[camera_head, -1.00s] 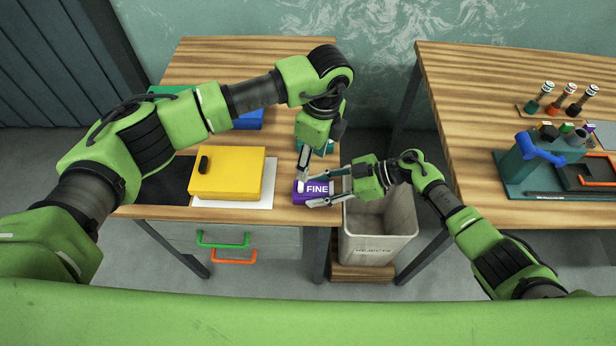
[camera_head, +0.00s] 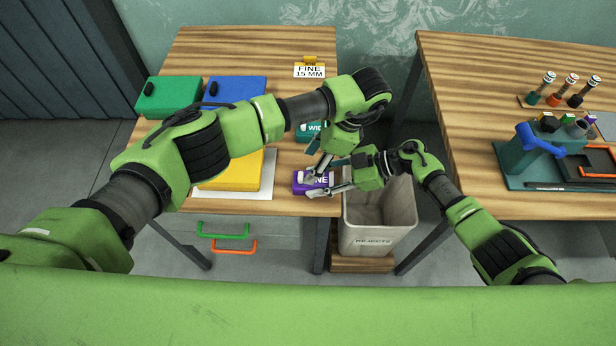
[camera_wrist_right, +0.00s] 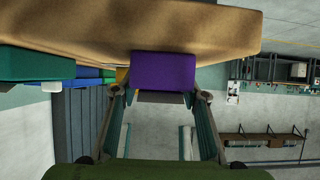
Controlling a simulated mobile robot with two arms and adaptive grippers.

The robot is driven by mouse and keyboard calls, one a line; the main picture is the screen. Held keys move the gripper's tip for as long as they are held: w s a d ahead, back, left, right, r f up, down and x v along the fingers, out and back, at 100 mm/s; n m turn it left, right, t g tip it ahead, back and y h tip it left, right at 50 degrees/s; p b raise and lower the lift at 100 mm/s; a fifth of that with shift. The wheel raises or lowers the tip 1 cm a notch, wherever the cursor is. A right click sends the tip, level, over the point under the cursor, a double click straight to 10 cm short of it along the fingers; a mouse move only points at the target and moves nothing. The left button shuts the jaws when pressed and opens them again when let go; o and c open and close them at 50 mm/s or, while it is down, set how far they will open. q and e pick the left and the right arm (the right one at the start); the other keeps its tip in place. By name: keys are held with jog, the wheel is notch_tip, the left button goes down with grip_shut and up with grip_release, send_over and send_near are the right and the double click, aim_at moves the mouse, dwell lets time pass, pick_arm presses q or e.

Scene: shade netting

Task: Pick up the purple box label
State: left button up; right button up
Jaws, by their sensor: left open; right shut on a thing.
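The purple box (camera_head: 299,188) lies at the front right edge of the left table. White lettering on its top is partly covered; only its last letters show. My right gripper (camera_head: 318,184) comes from the right and is shut on the box. In the right wrist view the purple box (camera_wrist_right: 163,70) sits between the tips of my right gripper (camera_wrist_right: 161,97), against the table edge. My left gripper (camera_head: 313,170) is open, pointing down at the top of the box. Its fingertips overlap the lettering; I cannot tell whether they touch it.
A teal box (camera_head: 305,136) lies behind the purple one, partly under my left wrist. A yellow box (camera_head: 240,175) on a white sheet is left. Green (camera_head: 168,95) and blue (camera_head: 236,90) boxes are farther back, with a FINE sign (camera_head: 309,70). A rejects bin (camera_head: 366,240) stands right.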

aim_at(307, 173)
pick_arm(q)
jog(key=x, duration=0.5)
jog(key=shift+d+f, duration=0.25)
jog(key=c, duration=0.8)
